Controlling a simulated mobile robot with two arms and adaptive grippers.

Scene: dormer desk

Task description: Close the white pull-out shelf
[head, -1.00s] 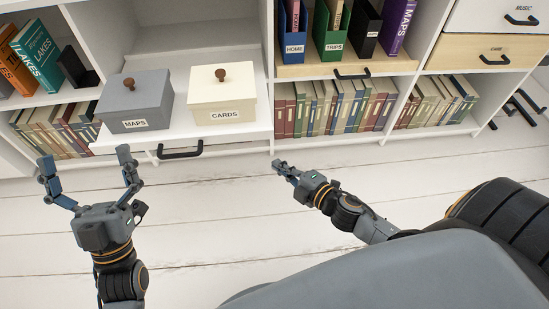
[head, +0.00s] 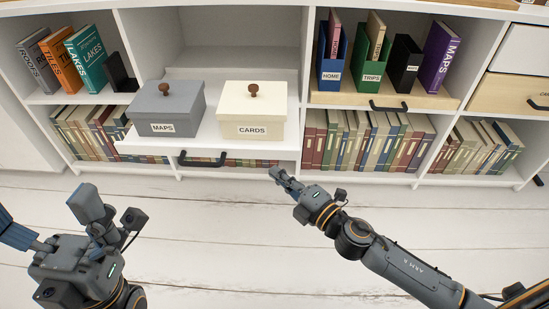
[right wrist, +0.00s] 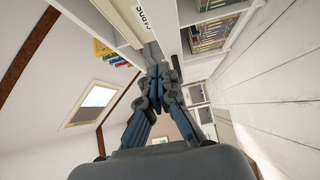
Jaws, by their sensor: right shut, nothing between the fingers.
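The white pull-out shelf (head: 210,146) sticks out from the white bookcase in the head view, with a black handle (head: 202,158) on its front. A grey box labelled MAPS (head: 166,110) and a cream box labelled CARDS (head: 252,112) stand on it, each with a brown knob. My right gripper (head: 278,176) is shut and empty, just in front of the shelf's right end; I cannot tell if it touches. Its closed fingers also show in the right wrist view (right wrist: 155,78), below the cream box. My left gripper (head: 50,220) is open and empty at the lower left, apart from the shelf.
Books fill the row below (head: 365,140) and the upper left. A wooden shelf (head: 385,96) at right holds HOME and TRIPS files and a purple MAPS book. Drawers (head: 515,92) stand at far right. The white plank floor (head: 200,225) is clear in front.

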